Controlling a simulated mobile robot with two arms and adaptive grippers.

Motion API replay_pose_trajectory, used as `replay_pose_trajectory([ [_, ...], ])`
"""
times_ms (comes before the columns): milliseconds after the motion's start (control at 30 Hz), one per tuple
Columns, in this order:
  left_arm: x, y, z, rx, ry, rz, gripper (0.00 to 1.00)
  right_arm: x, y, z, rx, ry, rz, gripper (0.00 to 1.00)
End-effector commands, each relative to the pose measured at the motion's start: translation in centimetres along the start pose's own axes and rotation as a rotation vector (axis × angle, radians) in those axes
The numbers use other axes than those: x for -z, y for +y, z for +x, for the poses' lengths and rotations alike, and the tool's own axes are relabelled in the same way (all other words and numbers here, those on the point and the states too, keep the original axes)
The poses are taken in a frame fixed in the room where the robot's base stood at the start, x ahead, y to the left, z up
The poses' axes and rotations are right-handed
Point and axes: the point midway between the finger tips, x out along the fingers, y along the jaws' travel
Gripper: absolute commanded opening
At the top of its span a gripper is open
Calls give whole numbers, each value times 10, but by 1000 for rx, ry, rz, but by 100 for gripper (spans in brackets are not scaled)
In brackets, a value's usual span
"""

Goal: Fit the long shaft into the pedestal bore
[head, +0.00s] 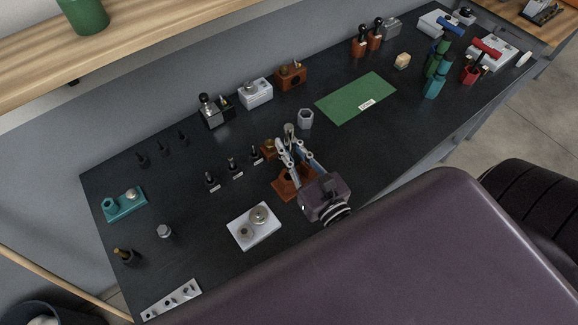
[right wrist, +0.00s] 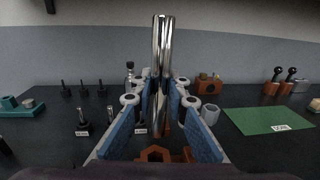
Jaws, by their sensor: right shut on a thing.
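My right gripper (head: 287,146) is shut on the long shaft, a shiny metal rod. In the right wrist view the shaft (right wrist: 162,60) stands upright between the blue finger pads of the gripper (right wrist: 160,100) and reaches well above them. In the head view only a short part of the shaft (head: 289,129) shows past the fingers. An orange-brown base (head: 283,190), which looks like the pedestal, lies on the bench under the gripper, partly covered by it. In the wrist view it (right wrist: 153,153) shows below the fingers. Whether the shaft's lower end meets a bore is hidden. My left gripper is out of view.
A white plate (head: 240,238) with round metal parts lies left of the gripper. Small black stands (head: 236,172) and a grey hexagonal piece (head: 306,118) are close by. A green mat (head: 345,105) lies to the right. The dark bench between is fairly clear.

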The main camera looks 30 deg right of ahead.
Motion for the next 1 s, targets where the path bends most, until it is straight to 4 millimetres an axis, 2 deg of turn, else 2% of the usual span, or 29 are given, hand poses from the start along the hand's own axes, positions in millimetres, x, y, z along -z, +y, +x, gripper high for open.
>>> replay_pose_trajectory([
  [33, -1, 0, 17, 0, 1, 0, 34, 17, 0, 1, 0, -4, -1, 0],
  [233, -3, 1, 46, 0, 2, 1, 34, 49, 0, 1, 0, -3, 0, 0],
  [333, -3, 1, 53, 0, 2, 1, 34, 58, 0, 1, 0, -3, 0, 0],
  [567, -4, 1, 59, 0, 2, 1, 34, 64, 0, 1, 1, -4, 0, 0],
  [867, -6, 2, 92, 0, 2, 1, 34, 101, 0, 1, 0, -4, -1, 0],
  [1000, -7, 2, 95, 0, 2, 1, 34, 105, 0, 1, 0, -4, 0, 0],
])
